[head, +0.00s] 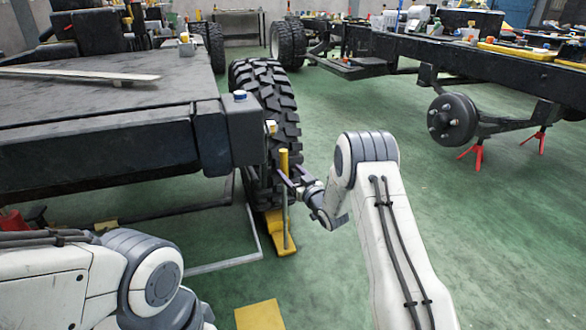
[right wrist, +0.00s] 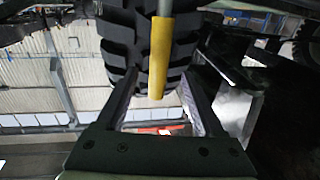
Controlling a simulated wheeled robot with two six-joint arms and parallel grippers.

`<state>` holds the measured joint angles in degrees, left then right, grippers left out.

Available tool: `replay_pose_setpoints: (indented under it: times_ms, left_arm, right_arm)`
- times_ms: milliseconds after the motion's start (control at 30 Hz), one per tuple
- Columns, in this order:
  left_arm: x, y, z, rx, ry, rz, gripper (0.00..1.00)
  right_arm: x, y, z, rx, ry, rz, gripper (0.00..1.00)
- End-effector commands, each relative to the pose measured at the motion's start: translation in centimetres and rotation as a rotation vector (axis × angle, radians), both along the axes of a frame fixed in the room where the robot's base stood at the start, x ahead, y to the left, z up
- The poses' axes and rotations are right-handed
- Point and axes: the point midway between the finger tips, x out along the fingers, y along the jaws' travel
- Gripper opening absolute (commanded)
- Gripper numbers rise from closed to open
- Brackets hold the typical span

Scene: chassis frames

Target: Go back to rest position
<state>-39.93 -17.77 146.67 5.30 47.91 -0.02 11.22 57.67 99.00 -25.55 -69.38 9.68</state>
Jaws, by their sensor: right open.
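My right gripper (head: 290,178) reaches in front of the big black tyre (head: 262,92), beside an upright handle with a yellow top (head: 283,162). In the right wrist view, my right gripper (right wrist: 160,88) has its two fingers spread. The yellow handle (right wrist: 159,60) shows between them, and I cannot tell whether they touch it. The handle's grey shaft runs down to a yellow base (head: 281,238) on the floor by the tyre. My left arm shows at the lower left of the head view; its gripper is out of view.
A dark chassis frame (head: 110,135) fills the left side, close to my arms. Another chassis (head: 400,48) with a bare hub (head: 452,120) stands on red stands at the right. A yellow plate (head: 259,315) lies on the floor. The green floor (head: 500,230) at the right is clear.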

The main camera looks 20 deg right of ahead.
Motion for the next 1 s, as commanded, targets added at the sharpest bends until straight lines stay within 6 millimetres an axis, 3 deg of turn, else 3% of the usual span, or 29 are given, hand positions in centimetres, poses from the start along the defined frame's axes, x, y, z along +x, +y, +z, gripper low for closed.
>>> replay_pose_setpoints:
  times_ms: [267,367,467,567,800,1000]
  left_arm:
    - [0.0,0.0,1.0,0.000,0.000,0.000,0.50]
    - [0.0,0.0,0.9,0.000,0.000,0.000,0.50]
    - [0.0,0.0,0.9,0.000,0.000,0.000,0.50]
    - [0.0,0.0,0.9,0.000,0.000,0.000,0.50]
    - [0.0,0.0,0.9,0.000,0.000,0.000,0.50]
    - [0.0,0.0,0.9,0.000,0.000,0.000,0.50]
  right_arm:
    - [-2.1,-0.2,0.7,-0.019,0.050,-0.017,0.69]
    - [-3.2,-0.1,1.2,-0.054,0.174,-0.059,0.69]
    - [-6.3,0.1,1.4,-0.094,0.365,-0.113,0.69]
    - [-11.2,0.4,1.2,-0.125,0.579,-0.162,0.69]
    - [-25.5,1.9,0.3,-0.151,1.021,-0.206,0.69]
    - [-34.8,3.2,0.1,-0.149,1.260,-0.193,0.69]
